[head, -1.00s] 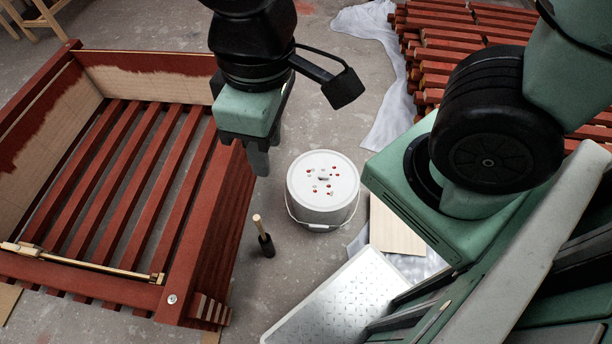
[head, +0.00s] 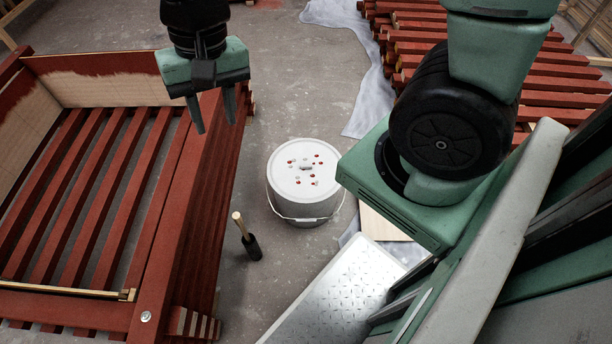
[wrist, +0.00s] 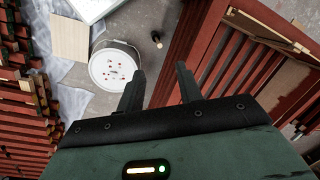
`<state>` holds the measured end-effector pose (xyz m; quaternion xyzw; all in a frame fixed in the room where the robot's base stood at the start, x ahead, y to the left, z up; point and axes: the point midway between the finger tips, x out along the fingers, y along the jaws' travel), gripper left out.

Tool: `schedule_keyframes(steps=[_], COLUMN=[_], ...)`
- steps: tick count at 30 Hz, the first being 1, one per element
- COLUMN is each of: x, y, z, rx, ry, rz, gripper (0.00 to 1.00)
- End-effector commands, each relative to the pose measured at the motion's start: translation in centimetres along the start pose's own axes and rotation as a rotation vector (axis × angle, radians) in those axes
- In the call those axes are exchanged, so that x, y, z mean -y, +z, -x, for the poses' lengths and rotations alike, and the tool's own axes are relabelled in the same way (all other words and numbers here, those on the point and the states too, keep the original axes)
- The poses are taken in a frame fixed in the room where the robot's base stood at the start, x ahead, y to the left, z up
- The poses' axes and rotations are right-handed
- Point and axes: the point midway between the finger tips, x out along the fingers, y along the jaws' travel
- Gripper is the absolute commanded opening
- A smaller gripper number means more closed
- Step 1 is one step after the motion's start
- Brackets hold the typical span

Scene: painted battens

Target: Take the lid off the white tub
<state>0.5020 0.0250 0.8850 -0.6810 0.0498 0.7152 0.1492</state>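The white tub (head: 306,206) stands upright on the concrete floor, its wire handle hanging at the front. Its white lid (head: 302,168) is on top, with a small raised grip in the middle and several red spots around it. The tub and lid (wrist: 113,66) also show in the wrist view, left of the fingers. My gripper (head: 217,118) is in the air to the left of and behind the tub, near the red crate's corner. In the wrist view its two fingers (wrist: 158,88) are apart with nothing between them.
A red slatted crate (head: 165,200) fills the left. A dark-headed tool with a wooden handle (head: 251,245) stands between crate and tub. A metal tread plate (head: 335,295) lies in front. Stacked red battens (head: 480,50) and a pale sheet (head: 355,60) are behind right. Floor behind the tub is clear.

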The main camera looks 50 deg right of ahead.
Motion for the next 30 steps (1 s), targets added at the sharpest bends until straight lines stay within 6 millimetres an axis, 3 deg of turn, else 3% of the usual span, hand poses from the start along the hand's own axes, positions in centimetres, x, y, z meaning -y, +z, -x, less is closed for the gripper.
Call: schedule_keyframes(steps=[1,8,15,21,24,30], x=[-1.3,-7.3,-16.6,-25.4,-28.9,-32.2], y=[-2.1,-10.0,-16.7,-20.1,-20.8,-21.3], z=[-3.6,-12.4,-22.0,-29.5,-31.9,-34.0], rx=[0.004,-0.013,-0.055,-0.114,-0.144,-0.180], ry=[-0.005,-0.021,-0.016,-0.002,0.004,0.008], rz=[-0.131,-0.714,-1.312,-1.767,-1.931,-2.091], gripper=[0.35,0.35,0.35,0.35,0.35,0.35])
